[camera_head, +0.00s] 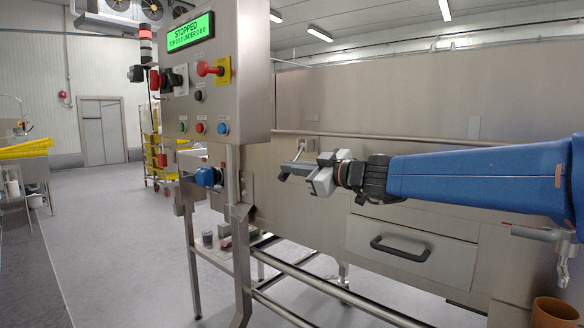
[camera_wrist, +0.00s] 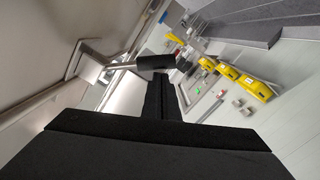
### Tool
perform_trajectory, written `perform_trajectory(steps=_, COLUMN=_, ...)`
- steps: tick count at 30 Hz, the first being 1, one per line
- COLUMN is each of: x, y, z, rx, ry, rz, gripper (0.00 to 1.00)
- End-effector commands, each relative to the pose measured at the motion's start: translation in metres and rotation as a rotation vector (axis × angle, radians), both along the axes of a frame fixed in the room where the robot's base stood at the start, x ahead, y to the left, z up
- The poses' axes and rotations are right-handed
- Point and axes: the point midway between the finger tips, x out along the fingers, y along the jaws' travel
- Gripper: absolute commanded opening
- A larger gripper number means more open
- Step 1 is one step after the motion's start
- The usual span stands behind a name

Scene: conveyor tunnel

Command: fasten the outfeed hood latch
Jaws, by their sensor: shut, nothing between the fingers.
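My gripper (camera_head: 284,173) reaches left from the blue arm, in front of the steel hood side (camera_head: 390,95). Its fingers are shut and empty. In the wrist view the dark fingers (camera_wrist: 164,98) lie together. Just beyond them is the latch (camera_wrist: 118,66): a square metal plate on the steel wall, with a metal lever ending in a black grip. The black grip appears close to the fingertips; I cannot tell whether they touch.
A control box (camera_head: 213,70) with a green "STOPPED" display, red switch and buttons stands left of my gripper. Below are a drawer front (camera_head: 410,255) with a black handle and steel frame rails (camera_head: 325,288). Open floor (camera_head: 110,240) lies at the left.

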Motion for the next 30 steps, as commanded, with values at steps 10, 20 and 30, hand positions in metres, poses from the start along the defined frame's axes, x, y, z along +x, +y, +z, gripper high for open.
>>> perform_trajectory(steps=10, x=0.001, y=-0.001, z=-0.003, rx=-0.003, ry=0.005, rz=-0.003, gripper=0.00)
perform_trajectory(steps=20, x=-0.019, y=-0.025, z=0.000, rx=-0.001, ry=0.003, rz=-0.005, gripper=0.00)
perform_trajectory(steps=30, x=-0.061, y=-0.077, z=0.003, rx=-0.001, ry=0.000, rz=-0.005, gripper=0.00)
